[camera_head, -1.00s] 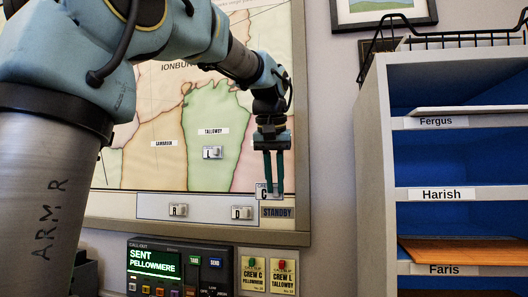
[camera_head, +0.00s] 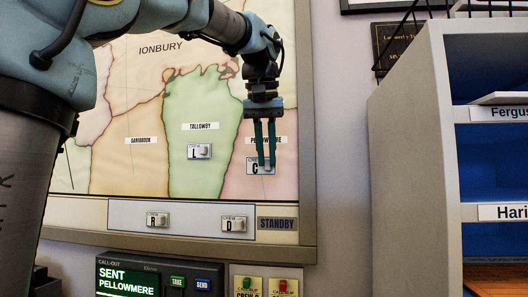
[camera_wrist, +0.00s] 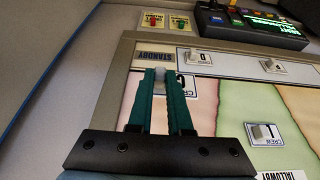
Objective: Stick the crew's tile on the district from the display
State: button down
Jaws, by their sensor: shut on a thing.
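The display (camera_head: 128,280) reads "SENT PELLOWMERE". My gripper (camera_head: 265,166) is shut on the crew C tile (camera_head: 254,169), a white tile with a grey knob. The tile is at the pink district (camera_head: 247,187), just below its partly hidden label, which starts "PE". In the wrist view the fingers (camera_wrist: 160,78) close on the knob, and the tile's edge shows beside them. I cannot tell whether the tile touches the map. Crew L tile (camera_head: 199,152) is on the green Tallowby district (camera_head: 198,106).
Crew R (camera_head: 157,220) and crew D (camera_head: 233,224) tiles sit on the standby strip (camera_head: 190,211) along the map's bottom. A pigeonhole shelf (camera_head: 405,150) stands to the right of the map.

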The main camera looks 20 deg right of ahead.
jog(key=w+d+p, duration=0.3)
jog(key=w, duration=0.3)
jog(key=shift+w+d+p, duration=0.1)
jog(key=shift+d+p, duration=0.1)
jog(key=shift+p, duration=0.2)
dwell(1.6)
jog(key=c, duration=0.8)
grip_release()
jog(key=shift+o, duration=0.2)
jog(key=shift+r, duration=0.1)
